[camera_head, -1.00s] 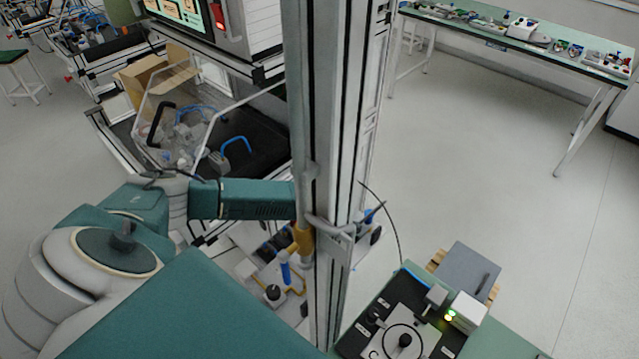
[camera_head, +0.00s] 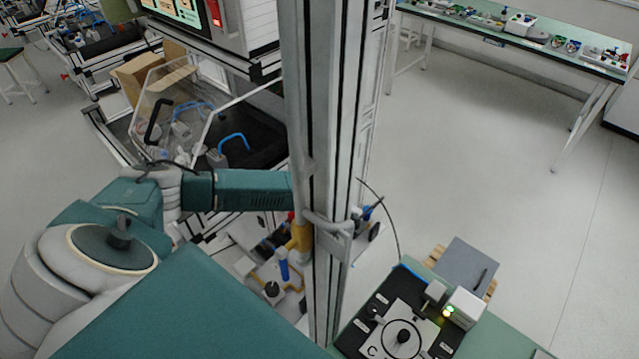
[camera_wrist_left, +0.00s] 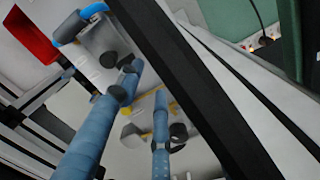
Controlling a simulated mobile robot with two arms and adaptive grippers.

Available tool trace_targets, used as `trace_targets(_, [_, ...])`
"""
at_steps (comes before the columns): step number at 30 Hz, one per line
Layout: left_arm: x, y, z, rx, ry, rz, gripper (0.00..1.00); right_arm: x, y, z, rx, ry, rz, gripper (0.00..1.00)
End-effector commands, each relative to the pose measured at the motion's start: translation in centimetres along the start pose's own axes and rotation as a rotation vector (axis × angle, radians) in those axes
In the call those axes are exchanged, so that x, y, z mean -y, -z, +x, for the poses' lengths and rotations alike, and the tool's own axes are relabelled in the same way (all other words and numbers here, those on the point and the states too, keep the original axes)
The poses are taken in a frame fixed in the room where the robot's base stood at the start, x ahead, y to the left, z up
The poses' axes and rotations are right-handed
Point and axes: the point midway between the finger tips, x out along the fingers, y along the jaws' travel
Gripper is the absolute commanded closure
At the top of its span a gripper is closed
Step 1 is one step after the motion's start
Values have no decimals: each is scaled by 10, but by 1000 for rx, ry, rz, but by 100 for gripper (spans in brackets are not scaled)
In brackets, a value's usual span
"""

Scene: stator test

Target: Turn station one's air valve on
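In the left wrist view a pale grey block (camera_wrist_left: 100,38) with light-blue fittings and a dark knob (camera_wrist_left: 109,60) is at the upper left. I cannot tell which part is station one's air valve. In the head view a blue cylinder (camera_head: 283,264), yellow piping (camera_head: 299,238) and a black knob (camera_head: 272,289) show left of the upright post. My left arm comes in from the left, and its teal forearm ends behind the post. My right gripper is out of view.
The aluminium post (camera_head: 325,130) stands in front of the fittings, with a grey bracket (camera_head: 333,226) on it. A black panel (camera_head: 375,325) with a round dial lies lower right, beside a grey plate (camera_head: 466,268). A bench (camera_head: 480,35) stands at the back; open floor lies between.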

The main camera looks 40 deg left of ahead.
Motion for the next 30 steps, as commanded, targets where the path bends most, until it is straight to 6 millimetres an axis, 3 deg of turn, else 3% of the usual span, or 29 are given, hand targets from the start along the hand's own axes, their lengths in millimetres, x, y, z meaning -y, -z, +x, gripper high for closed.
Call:
trace_targets(6, [-1, -2, -50, 7, -1, 1, 64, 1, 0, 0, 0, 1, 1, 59])
trace_targets(13, [0, -1, -88, 4, -1, 0, 64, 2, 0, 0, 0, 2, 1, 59])
trace_targets(18, [0, -1, -100, 3, -1, 0, 64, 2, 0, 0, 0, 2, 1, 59])
trace_targets(30, [0, -1, -101, 2, -1, 0, 64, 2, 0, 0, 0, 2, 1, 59])
